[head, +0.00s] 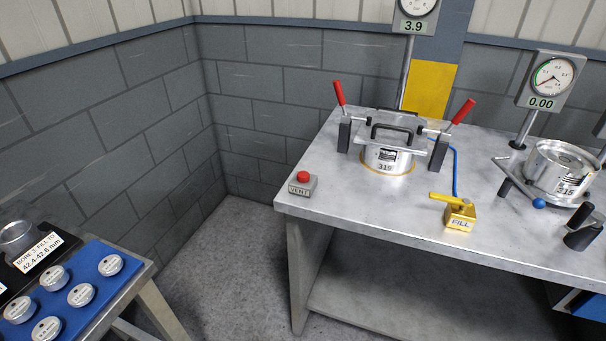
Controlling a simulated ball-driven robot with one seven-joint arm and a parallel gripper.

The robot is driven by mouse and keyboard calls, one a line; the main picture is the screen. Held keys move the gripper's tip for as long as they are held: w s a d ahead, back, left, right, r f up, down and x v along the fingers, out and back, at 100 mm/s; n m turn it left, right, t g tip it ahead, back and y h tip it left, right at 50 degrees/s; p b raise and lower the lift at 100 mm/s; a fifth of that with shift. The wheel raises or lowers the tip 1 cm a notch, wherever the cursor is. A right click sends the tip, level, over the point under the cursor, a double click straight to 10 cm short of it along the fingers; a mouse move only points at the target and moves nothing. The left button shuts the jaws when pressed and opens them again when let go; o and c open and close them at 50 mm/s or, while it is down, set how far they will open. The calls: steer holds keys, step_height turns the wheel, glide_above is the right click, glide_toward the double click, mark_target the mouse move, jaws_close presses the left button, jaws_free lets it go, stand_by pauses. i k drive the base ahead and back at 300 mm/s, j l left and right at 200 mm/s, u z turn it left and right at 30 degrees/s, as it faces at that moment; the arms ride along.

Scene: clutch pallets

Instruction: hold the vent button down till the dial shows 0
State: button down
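The vent button (303,176) is a red round button on a small grey box labelled VENT (300,190), at the left front corner of the steel bench (345,199). Nothing touches it. The dial (416,6) stands on a pole behind the clamped canister (380,160); its top is cut off by the picture edge. Its digital readout (413,27) shows 3.9. A second dial (554,77) on the right reads 0.00. My gripper is not in view.
Two red-handled clamps (340,93) flank the canister lid. A yellow FILL valve (460,214) sits right of the button, with a blue hose (456,172) behind it. Another canister (562,168) stands at right. A blue tray (75,285) with several discs is lower left.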

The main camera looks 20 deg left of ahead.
mark_target(303, 176)
steer(key=i+l, duration=0.15)
steer(key=i, duration=0.5)
steer(key=i+l, duration=0.1)
steer(key=i, duration=0.5)
steer(key=i+u, duration=0.15)
steer(key=u, duration=1.15)
